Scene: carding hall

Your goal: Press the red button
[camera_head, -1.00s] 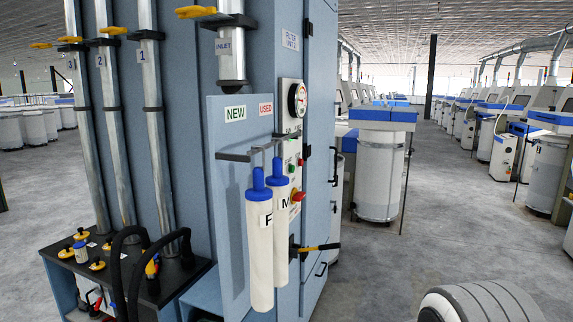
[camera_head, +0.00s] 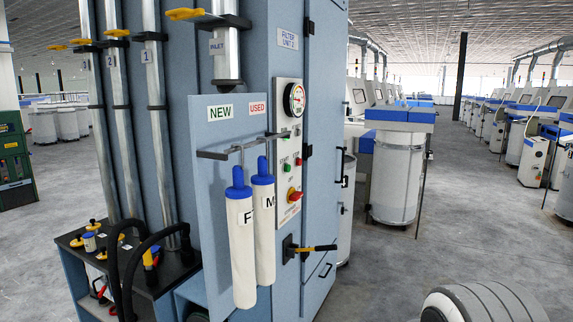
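The small red button (camera_head: 298,161) is on the white control panel (camera_head: 281,130) on the front of the blue filter unit. A green button (camera_head: 286,168) is just left of it and slightly lower. Below them is a larger red knob (camera_head: 292,192) on a yellow base. A round gauge (camera_head: 294,99) is at the top of the panel. My gripper is not in view; only a grey-white rounded part of my arm shows at the bottom right.
Two white filter sleeves with blue tops (camera_head: 241,245) hang from a bracket left of the panel. A black handle with a yellow grip (camera_head: 318,248) sticks out below. The floor to the right (camera_head: 460,230) is clear.

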